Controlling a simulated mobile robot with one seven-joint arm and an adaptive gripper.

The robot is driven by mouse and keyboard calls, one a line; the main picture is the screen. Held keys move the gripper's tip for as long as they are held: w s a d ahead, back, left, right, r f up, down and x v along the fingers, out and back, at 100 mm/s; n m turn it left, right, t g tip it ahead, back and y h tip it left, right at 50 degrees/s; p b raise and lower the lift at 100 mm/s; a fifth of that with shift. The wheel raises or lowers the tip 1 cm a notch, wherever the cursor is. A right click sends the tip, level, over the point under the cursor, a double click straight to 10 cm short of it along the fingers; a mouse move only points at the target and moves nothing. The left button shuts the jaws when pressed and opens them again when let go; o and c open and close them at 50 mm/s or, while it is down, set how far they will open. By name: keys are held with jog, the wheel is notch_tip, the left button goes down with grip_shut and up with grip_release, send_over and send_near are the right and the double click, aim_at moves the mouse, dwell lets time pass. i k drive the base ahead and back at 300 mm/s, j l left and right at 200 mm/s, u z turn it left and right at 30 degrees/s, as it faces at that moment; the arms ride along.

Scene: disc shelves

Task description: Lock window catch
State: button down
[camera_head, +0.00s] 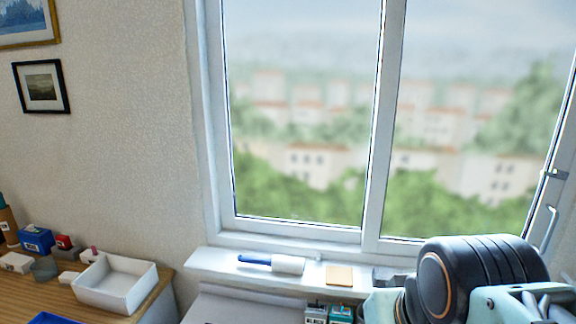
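A white-framed window (390,120) fills the middle and right, with a central upright bar between its panes. A pale lever-like handle (547,228) is on the right-hand frame, low down, tilted slightly from upright. A small metal fitting with a dark end (553,174) sits above it on the same frame. I cannot tell from this view whether either fitting is locked. My arm, dark and rounded with pale brackets, covers the lower right corner below the handle. No gripper fingers can be made out, and what they hold, if anything, is hidden.
The white windowsill (220,262) carries a blue-handled roller (275,263) and a tan block (339,276). Small teal-and-dark boxes (328,314) stand below it. A wooden desk (150,300) at left holds a white tray (116,285) and small items. Two framed pictures hang on the left wall.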

aim_at(558, 174)
jog(key=z, duration=1.45)
